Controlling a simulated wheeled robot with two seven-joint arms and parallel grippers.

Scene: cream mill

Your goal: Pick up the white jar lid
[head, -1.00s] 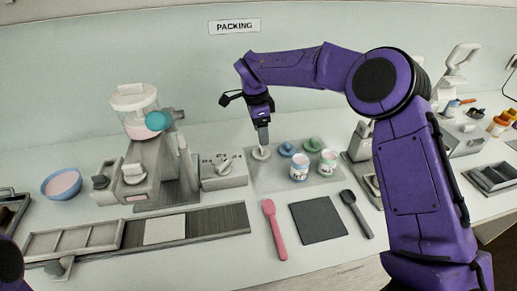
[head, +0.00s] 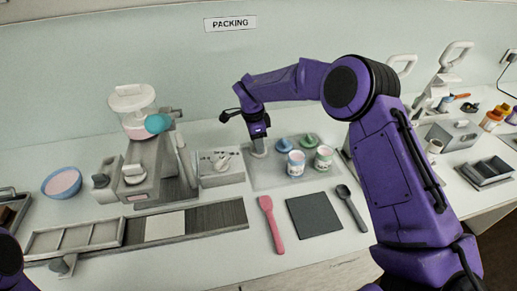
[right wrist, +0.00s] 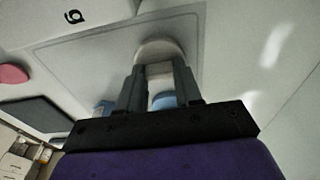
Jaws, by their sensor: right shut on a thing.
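The white jar lid (right wrist: 158,48) is between the fingertips of my right gripper (right wrist: 160,72) in the right wrist view. In the head view my right gripper (head: 259,148) points down at the left part of a light grey mat (head: 262,180), and its fingers mostly hide the lid. The gripper is shut on the lid, which appears at or just above the mat; I cannot tell if they touch. My left gripper is out of view.
A blue lid (head: 284,145) and a green lid (head: 309,140) lie right of the gripper. Two small jars, one blue-banded (head: 296,163) and one green-banded (head: 323,157), stand close by. A grey control box (head: 220,168) is just left.

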